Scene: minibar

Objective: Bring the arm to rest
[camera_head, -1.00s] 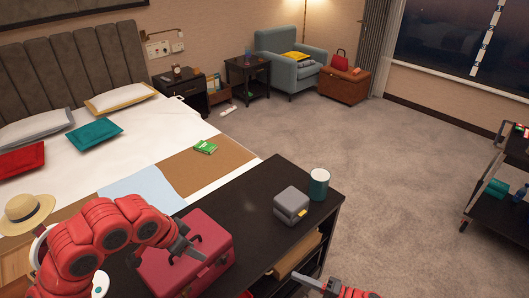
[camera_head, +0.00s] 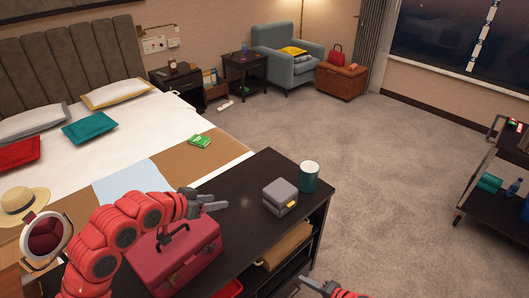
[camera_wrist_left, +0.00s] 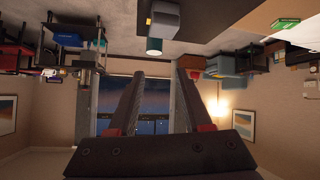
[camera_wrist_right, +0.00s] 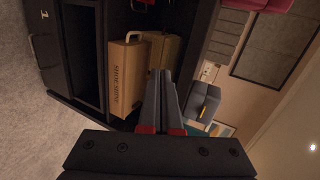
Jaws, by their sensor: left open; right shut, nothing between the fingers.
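My left arm reaches in from the lower left in the head view. Its gripper (camera_head: 212,203) is open and empty, above the red case (camera_head: 178,252) on the dark cabinet (camera_head: 240,180). In the left wrist view its two fingers (camera_wrist_left: 155,100) stand apart with nothing between them. My right gripper (camera_head: 318,288) is low at the bottom edge of the head view, beside the cabinet's right end. In the right wrist view its fingers (camera_wrist_right: 162,100) are together with nothing held.
A grey box (camera_head: 281,196) and a teal mug (camera_head: 309,177) stand on the cabinet. A wooden box (camera_wrist_right: 126,75) sits on its shelf near my right gripper. A mirror (camera_head: 46,238) and hat (camera_head: 24,203) are at left. Open carpet lies right of the cabinet.

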